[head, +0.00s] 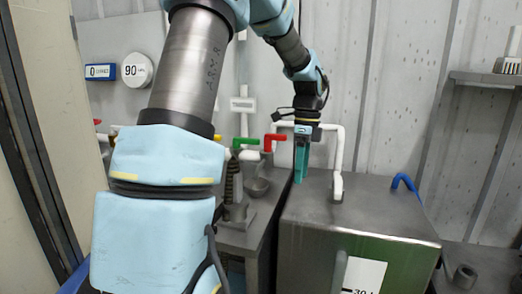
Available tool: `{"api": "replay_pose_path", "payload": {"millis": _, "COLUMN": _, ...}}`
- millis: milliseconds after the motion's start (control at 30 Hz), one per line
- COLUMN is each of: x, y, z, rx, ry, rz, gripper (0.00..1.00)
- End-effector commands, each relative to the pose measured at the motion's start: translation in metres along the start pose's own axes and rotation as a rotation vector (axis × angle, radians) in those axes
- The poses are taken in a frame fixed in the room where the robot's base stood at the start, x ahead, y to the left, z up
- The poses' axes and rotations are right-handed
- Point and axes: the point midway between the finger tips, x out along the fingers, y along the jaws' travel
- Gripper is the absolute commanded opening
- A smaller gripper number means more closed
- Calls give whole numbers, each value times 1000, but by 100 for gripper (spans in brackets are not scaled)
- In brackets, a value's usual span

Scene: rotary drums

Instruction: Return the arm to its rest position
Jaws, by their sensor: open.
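My arm comes from the lower left, rises past the top edge and bends back down at the upper middle. My gripper (300,172) points down with its teal fingers in front of the wall, at the left edge of the metal box's top. It is open, and I see nothing held between the fingers. I cannot tell whether the fingertips touch the box.
A grey metal box (375,205) with white pipe (338,150) and a blue hose (405,182) stands right. Red (272,139) and green (245,142) handles are left of my gripper. A shelf (487,79) is at far right; a door (45,110) is left.

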Motion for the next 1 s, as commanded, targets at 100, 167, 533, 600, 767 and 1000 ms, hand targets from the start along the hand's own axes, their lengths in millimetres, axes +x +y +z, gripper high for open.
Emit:
{"api": "replay_pose_path", "payload": {"millis": 100, "x": 18, "y": 35, "z": 32, "rx": -402, "ry": 6, "rz": -58, "gripper": 57}}
{"api": "replay_pose_path", "payload": {"millis": 167, "x": 27, "y": 53, "z": 47, "rx": -611, "ry": 21, "rz": -90, "gripper": 57}}
{"api": "replay_pose_path", "payload": {"millis": 533, "x": 74, "y": 159, "z": 104, "rx": -1701, "ry": 202, "rz": -229, "gripper": 57}}
{"api": "replay_pose_path", "payload": {"millis": 600, "x": 78, "y": 169, "z": 107, "rx": -1800, "ry": 228, "rz": -238, "gripper": 57}}
{"api": "replay_pose_path", "payload": {"millis": 767, "x": 82, "y": 177, "z": 110, "rx": -1889, "ry": 252, "rz": -245, "gripper": 57}}
{"api": "replay_pose_path", "payload": {"millis": 1000, "x": 82, "y": 177, "z": 110, "rx": -1888, "ry": 252, "rz": -244, "gripper": 57}}
